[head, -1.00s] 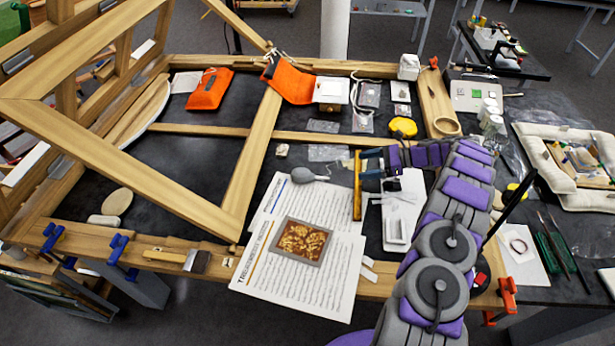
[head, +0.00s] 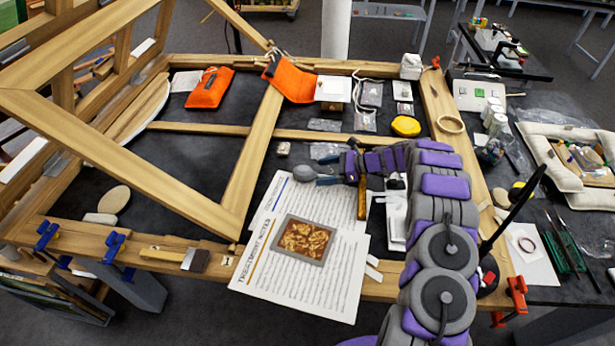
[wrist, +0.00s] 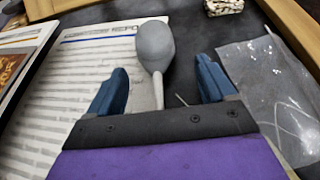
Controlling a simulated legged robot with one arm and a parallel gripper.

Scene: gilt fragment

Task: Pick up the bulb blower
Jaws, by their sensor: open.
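The grey bulb blower (head: 303,173) lies at the top edge of the printed papers in the head view. In the wrist view the bulb blower (wrist: 155,46) has its round bulb pointing away and its thin nozzle toward my gripper. My gripper (wrist: 165,82) is open, with one blue finger on each side of the nozzle. The bulb lies a little beyond the fingertips, and the lower end of the nozzle is hidden behind the gripper's dark front edge. In the head view my gripper (head: 327,172) reaches in from the right, close to the blower.
Printed sheets (head: 335,277) with a gilt fragment (head: 303,241) lie in front of the blower. A clear plastic bag (wrist: 270,85) lies right of my gripper in the wrist view. A small pale block (head: 284,148) sits behind the blower. A wooden frame bar (head: 252,165) stands to the left.

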